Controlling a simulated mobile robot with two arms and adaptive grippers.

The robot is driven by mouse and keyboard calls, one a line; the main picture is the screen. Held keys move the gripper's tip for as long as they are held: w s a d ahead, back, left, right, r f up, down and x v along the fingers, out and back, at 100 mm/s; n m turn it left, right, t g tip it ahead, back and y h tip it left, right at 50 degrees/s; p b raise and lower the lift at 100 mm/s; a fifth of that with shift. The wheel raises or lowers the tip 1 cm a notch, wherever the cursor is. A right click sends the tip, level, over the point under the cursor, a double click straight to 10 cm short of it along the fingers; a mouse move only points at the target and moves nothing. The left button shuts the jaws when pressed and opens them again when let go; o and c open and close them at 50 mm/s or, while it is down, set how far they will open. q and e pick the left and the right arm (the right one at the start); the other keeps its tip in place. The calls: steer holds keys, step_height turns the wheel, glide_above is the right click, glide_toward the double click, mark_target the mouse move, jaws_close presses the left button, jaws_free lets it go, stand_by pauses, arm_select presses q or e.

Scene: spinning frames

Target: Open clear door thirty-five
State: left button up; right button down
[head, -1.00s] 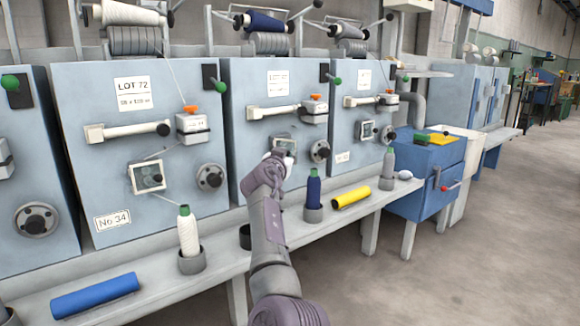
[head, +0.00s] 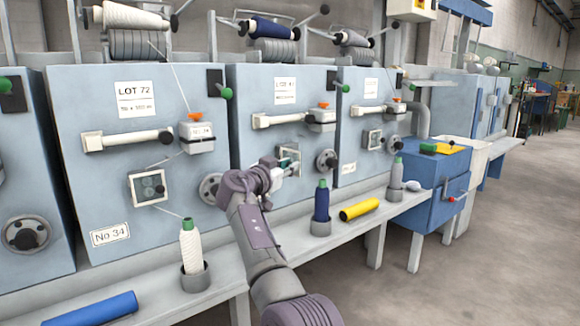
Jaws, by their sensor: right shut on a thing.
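The middle blue-grey machine panel (head: 258,95) stands between the No 34 panel (head: 110,235) and another to the right. Its number plate is not visible; my right arm covers its lower left part. The small clear door (head: 291,153) sits low on this panel, partly hidden by my right gripper. My right gripper (head: 281,170) is at the door's lower left and is shut on it; the fingertips are small and the exact grip point is hard to see. I cannot tell how far the door stands from its frame. My left gripper is out of view.
A shelf below the panels holds a white yarn cone (head: 191,247), a dark blue cone (head: 321,202), a yellow cylinder (head: 360,209), a grey cone (head: 396,175) and a blue cylinder (head: 92,310). A blue cabinet (head: 425,200) stands right. The floor at right is clear.

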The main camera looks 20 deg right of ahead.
steer(key=c, duration=1.1)
jaws_free()
steer(key=shift+o, duration=0.2)
steer(key=v, duration=1.2)
steer(key=shift+w+f, duration=0.1)
